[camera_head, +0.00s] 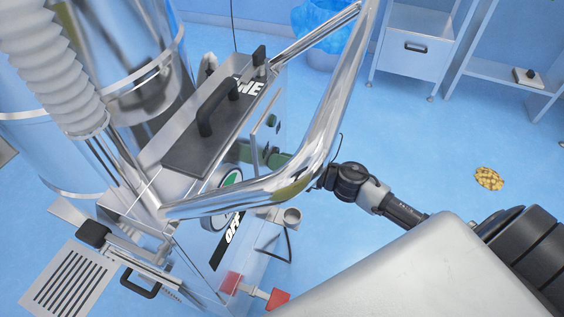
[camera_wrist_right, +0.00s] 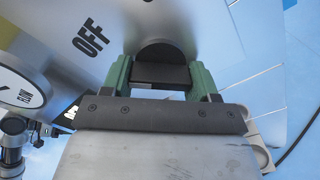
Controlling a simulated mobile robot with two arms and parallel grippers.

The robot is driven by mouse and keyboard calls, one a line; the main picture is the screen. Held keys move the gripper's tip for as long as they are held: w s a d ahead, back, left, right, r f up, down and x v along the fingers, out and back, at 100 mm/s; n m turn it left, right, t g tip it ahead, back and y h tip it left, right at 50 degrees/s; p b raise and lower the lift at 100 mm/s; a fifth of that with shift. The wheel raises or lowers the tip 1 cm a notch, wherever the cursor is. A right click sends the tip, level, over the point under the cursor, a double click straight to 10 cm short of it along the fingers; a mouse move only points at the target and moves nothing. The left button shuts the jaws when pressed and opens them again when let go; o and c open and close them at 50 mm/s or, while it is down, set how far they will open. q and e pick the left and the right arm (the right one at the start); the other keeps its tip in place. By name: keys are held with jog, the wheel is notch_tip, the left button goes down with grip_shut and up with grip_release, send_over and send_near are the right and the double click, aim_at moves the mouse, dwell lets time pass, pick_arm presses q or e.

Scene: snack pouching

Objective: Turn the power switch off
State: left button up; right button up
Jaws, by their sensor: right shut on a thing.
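The power switch (camera_wrist_right: 163,75) shows in the right wrist view as a black knob on a dark round base, on the machine's steel face. An "OFF" label (camera_wrist_right: 90,38) is printed beside it. My right gripper (camera_wrist_right: 161,78) has its green fingers on both sides of the knob and is shut on it. In the head view the right gripper (camera_head: 264,156) reaches the side of the steel machine (camera_head: 285,95), partly behind a shiny bent pipe. The switch itself is hidden there. My left gripper is not in view.
The bent steel pipe (camera_head: 322,135) crosses in front of my right wrist. A round green-and-white dial (camera_head: 231,179) and a red-handled valve (camera_head: 278,298) are on the machine. A yellow snack pile (camera_head: 489,179) lies on the blue floor. A drawer cabinet (camera_head: 415,45) stands behind.

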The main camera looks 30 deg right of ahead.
jog(key=shift+f, duration=0.1)
dwell(0.3)
jog(key=o, duration=0.9)
jog(key=v, duration=1)
jog(key=shift+s+d, duration=0.25)
jog(key=shift+s, duration=0.1)
